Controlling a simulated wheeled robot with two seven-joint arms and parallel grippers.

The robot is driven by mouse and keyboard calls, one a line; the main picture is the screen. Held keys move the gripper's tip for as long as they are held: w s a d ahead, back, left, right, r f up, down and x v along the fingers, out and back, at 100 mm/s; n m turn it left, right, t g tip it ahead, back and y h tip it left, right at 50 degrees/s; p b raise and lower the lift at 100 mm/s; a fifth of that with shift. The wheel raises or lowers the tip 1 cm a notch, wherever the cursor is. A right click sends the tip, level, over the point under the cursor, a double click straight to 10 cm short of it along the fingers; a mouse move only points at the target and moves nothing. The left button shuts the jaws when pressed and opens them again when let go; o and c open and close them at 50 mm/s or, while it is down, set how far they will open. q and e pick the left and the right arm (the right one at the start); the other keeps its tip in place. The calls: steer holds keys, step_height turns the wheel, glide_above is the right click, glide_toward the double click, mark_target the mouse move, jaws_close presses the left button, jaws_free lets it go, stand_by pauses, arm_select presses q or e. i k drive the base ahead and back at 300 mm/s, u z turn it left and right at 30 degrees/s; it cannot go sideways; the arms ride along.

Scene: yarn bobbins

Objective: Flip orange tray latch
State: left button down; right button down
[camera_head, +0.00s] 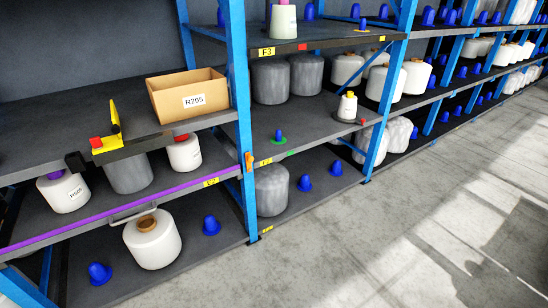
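A small orange piece (249,161), which looks like the orange tray latch, sits on the front of the blue upright post, near the right end of the purple shelf strip (120,213). It looks roughly upright, and its exact position is too small to tell. A grey bracket-like handle (133,212) shows just below the purple strip, above a white bobbin (152,240). Neither of my grippers is in view.
A cardboard box (188,97) labelled R205 stands on the upper left shelf. Left of it, a yellow lever (115,117) and a red block (96,142) sit by the shelf edge. White bobbins and blue cones fill the racks. The concrete floor (400,230) at right is clear.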

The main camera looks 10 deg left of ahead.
mark_target(249, 159)
steer(key=z, duration=0.35)
steer(key=i, duration=1.3)
steer(key=u, duration=0.6)
